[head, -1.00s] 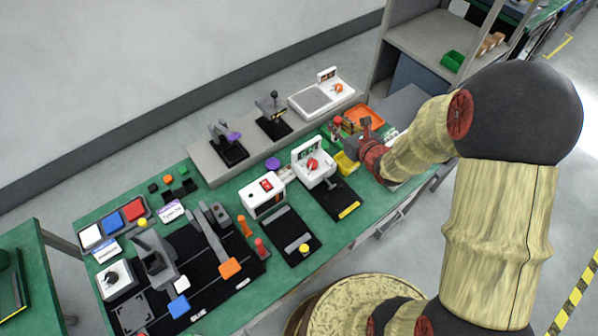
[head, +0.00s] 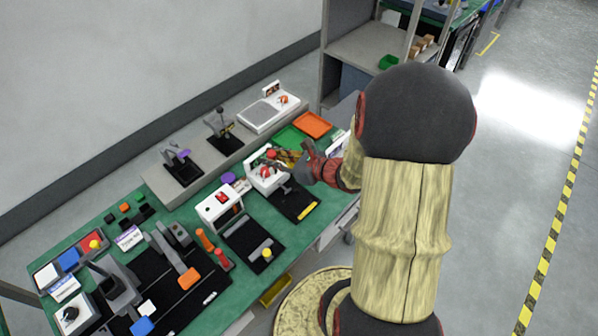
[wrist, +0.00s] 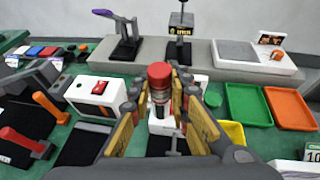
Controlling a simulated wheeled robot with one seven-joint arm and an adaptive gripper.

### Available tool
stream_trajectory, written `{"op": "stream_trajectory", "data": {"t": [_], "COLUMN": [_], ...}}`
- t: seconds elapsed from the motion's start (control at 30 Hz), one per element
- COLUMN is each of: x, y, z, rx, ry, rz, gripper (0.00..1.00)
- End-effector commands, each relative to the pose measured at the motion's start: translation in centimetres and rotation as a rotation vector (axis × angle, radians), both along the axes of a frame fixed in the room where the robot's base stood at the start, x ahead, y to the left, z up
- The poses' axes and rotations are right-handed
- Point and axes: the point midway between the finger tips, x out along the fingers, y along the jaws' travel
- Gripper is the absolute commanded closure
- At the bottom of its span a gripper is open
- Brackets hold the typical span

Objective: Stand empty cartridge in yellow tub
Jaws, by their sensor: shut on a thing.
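My gripper (wrist: 160,98) is shut on a cartridge with a red cap (wrist: 159,74), held upright between the fingers in the wrist view. Its body below the cap looks clear and dark, partly hidden by the fingers. In the head view my gripper (head: 288,163) is over the bench near a white device with a red knob (head: 264,173). The yellow tub (wrist: 232,132) is to the right of the gripper in the wrist view, partly covered by the right finger. I cannot tell what the tub holds.
A green tray (wrist: 247,105) and an orange tray (wrist: 290,108) lie behind the tub. Lever presses (wrist: 125,48) and a scale-like unit (wrist: 250,54) stand on the raised grey shelf behind.

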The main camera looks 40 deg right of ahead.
Motion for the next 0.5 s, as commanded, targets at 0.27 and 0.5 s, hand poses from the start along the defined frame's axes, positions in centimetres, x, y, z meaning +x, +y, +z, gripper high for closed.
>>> {"op": "stream_trajectory", "data": {"t": [0.27, 0.5], "x": [-3.4, -1.8], "y": [-2.0, -5.1], "z": [-0.6, -2.5], "rx": [0.003, 0.007], "ry": [0.014, 0.016], "rz": [-0.011, -0.010], "gripper": [1.00, 1.00]}}
